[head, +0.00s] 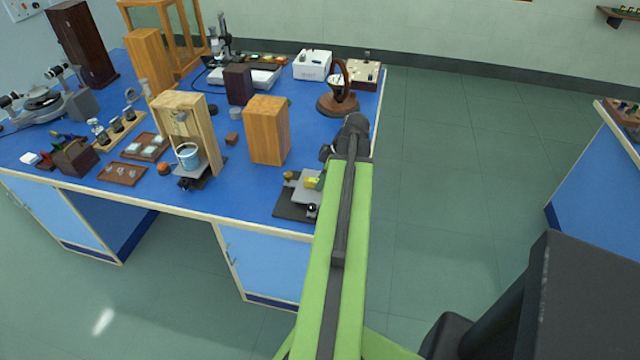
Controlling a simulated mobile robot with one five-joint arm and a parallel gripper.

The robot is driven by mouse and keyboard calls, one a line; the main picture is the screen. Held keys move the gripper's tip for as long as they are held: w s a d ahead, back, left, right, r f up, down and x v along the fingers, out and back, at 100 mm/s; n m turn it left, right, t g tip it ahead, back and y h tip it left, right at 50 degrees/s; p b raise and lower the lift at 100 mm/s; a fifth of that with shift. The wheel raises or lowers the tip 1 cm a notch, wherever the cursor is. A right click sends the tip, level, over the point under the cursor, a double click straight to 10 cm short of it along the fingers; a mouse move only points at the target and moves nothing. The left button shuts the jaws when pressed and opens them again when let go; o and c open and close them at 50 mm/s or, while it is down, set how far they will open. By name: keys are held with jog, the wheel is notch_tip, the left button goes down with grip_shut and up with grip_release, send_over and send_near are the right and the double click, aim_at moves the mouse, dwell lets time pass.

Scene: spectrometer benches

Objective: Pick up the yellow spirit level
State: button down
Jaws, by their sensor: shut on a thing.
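A small yellow thing, which looks like the yellow spirit level (312,183), shows at the front right corner of the blue bench, just left of my green arm. It is at a grey block on a dark base plate (292,211), and my arm hides its right side. My gripper (329,153) is at the dark far end of the arm, close to the yellow thing. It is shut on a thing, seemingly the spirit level. The fingertips and the contact are mostly hidden, and I cannot tell whether the level is clear of the block.
A wooden block (268,131) stands left of the arm, and a round brown-based instrument (338,103) stands behind it. A wooden frame with a blue cup (188,155) is farther left. Open floor (450,200) lies right of the bench (255,195).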

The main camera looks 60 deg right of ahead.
jog(key=r+p, duration=0.1)
jog(key=r, duration=0.1)
jog(key=r+p, duration=0.1)
jog(key=p, duration=0.1)
jog(key=r+p, duration=0.2)
jog(key=shift+s+r, duration=0.3)
jog(key=shift+s, duration=0.1)
jog(key=s+d+r+p, duration=0.1)
jog(key=s+r+p, duration=0.4)
jog(key=s, duration=0.5)
jog(key=shift+s+d+r+p, duration=0.15)
jog(key=shift+s+r+p, duration=0.2)
jog(key=shift+p, duration=0.2)
